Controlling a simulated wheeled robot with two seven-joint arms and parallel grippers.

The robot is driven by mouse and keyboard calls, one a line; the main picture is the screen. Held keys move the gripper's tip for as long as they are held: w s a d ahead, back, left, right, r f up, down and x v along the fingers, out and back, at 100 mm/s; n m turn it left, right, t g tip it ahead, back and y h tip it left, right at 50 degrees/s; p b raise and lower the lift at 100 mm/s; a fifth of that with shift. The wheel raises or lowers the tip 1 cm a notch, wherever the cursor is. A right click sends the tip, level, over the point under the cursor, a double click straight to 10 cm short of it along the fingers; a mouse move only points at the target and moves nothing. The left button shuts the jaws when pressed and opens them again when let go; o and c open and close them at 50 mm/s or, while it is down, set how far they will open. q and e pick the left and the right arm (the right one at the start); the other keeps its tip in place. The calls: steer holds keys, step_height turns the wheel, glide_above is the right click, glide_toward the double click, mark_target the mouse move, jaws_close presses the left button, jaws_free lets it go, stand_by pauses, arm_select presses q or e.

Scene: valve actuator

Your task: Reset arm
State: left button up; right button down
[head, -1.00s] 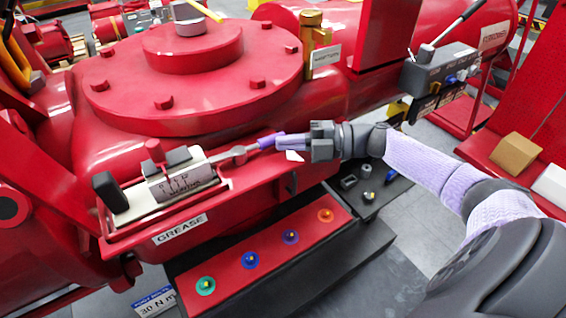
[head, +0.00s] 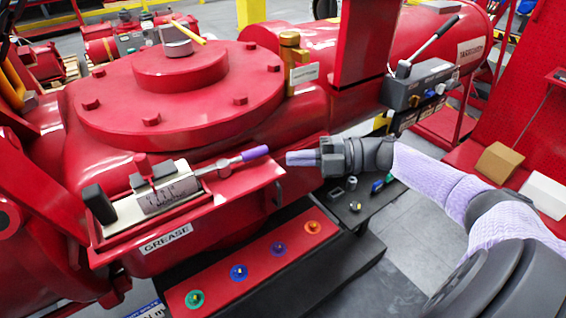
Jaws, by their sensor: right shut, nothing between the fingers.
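My right gripper (head: 303,158) is shut and empty, with its lilac fingers pointing left. It is in the air just right of a lever with a purple handle (head: 256,153), with a small gap between them. The lever's metal shaft (head: 224,165) joins a grey cylindrical unit (head: 168,192) on a red shelf with a GREASE label (head: 166,238). My left gripper is not in view.
A large red valve actuator (head: 180,100) fills the left and middle. Below is a red panel with coloured fittings (head: 239,272). A dark table (head: 362,208) holds small parts under my right arm. A grey hand-pump box with a lever (head: 419,84) stands at the back right.

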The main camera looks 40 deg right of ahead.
steer(key=s+d+b, duration=0.1)
steer(key=s+d, duration=0.2)
steer(key=d, duration=0.3)
step_height(320, 180, down, 17)
steer(key=d+m+t+h, duration=0.1)
steer(key=m+t+h, duration=0.4)
steer(key=m+h, duration=0.45)
steer(key=s+a+f+m+g+h+b, duration=0.15)
steer(key=s+f+m, duration=0.25)
steer(key=f, duration=0.4)
steer(key=s+a+f+m+g+h, duration=0.1)
steer(key=s+f+m+g+h, duration=0.25)
steer(key=f, duration=0.35)
steer(key=s+a+f+m+g, duration=0.2)
steer(key=s+a+f+g, duration=0.1)
steer(key=s, duration=0.5)
steer(key=s+a+f+m+g, duration=0.2)
steer(key=s+a+f+g, duration=0.1)
steer(key=s+a+f, duration=0.3)
steer(key=s+a+f+m+g, duration=0.2)
steer(key=s+a+f, duration=0.3)
steer(key=s+a, duration=0.3)
steer(key=s+g, duration=0.1)
steer(key=s, duration=0.1)
steer(key=shift+s+a+f+g, duration=0.15)
steer(key=shift+s+f+g, duration=0.1)
steer(key=shift+s+g, duration=0.15)
steer(key=shift+y, duration=0.25)
